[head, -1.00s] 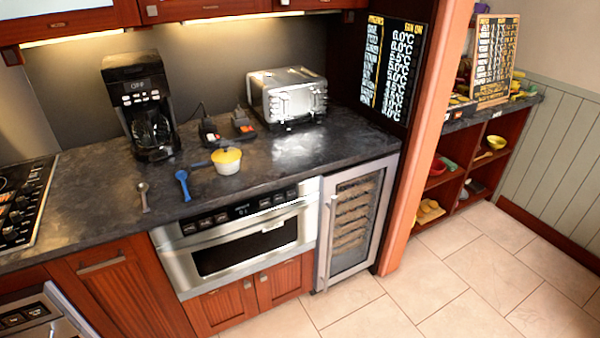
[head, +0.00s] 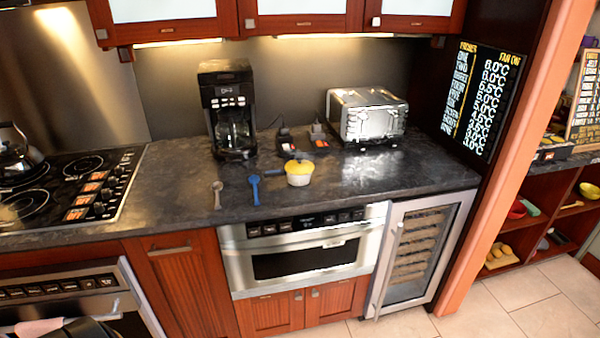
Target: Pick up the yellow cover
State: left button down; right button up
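The yellow cover (head: 298,167) sits on top of a small white pot (head: 299,180) on the dark countertop (head: 340,185). The pot's dark handle points left. It stands near the counter's front edge, above the microwave drawer (head: 305,257), which is closed.
A blue spoon (head: 254,188) and a grey spoon (head: 217,194) lie left of the pot. A coffee maker (head: 230,115), two small dark devices with red parts (head: 321,143) and a silver toaster (head: 367,115) stand behind. A stove (head: 70,185) is at the left.

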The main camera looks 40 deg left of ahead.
aim_at(294, 167)
jog(key=u, duration=1.15)
